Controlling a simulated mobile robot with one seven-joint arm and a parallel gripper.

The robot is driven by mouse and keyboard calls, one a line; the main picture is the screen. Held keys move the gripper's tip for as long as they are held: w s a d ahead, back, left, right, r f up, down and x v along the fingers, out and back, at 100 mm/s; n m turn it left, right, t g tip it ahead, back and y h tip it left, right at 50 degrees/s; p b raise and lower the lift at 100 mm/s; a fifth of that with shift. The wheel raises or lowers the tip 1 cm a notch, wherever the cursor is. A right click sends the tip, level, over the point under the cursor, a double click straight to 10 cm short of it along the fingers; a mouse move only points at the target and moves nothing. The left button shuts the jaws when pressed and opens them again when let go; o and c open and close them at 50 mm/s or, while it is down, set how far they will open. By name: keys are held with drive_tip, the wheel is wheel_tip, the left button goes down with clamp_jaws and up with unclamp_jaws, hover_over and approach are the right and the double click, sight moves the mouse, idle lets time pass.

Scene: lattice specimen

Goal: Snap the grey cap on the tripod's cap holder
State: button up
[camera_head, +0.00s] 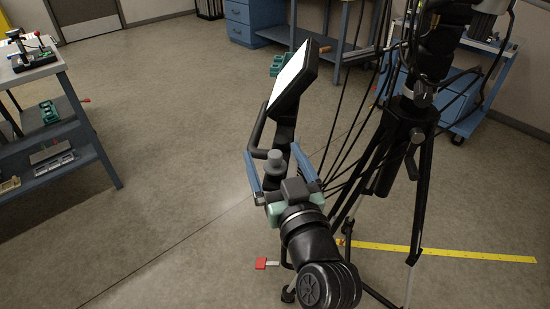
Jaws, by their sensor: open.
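My gripper (271,149) is in the lower middle, with its two blue fingers spread apart and pointing away from me. A small grey knob-like piece (274,160) shows between the fingers; it may be the grey cap, and I cannot tell whether the fingers touch it. A second grey round piece (262,185) sits just below it, near the left finger. The black tripod (409,110) stands to the right of my gripper with its legs spread. I cannot make out the cap holder for certain; my gripper and wrist hide part of that area.
A black-framed screen (292,77) on a dark stand rises just beyond my gripper. Black cables hang between it and the tripod. A red tag (260,263) and yellow tape (440,252) are low down. A shelved bench (62,127) stands left; the floor between is clear.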

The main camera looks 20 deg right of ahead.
drive_tip(key=shift+s+a+b, duration=0.15)
drive_tip(key=shift+s+b, duration=0.15)
drive_tip(key=shift+s, duration=1)
drive_tip(key=shift+s+a+b, duration=0.1)
drive_tip(key=shift+s+b, duration=0.15)
drive_tip(key=shift+s, duration=1)
drive_tip(key=shift+f, duration=0.1)
drive_tip(key=shift+s, duration=0.4)
approach(278, 166)
drive_tip(key=s, duration=0.6)
drive_tip(key=shift+s+a, duration=0.3)
drive_tip(key=shift+a, duration=0.1)
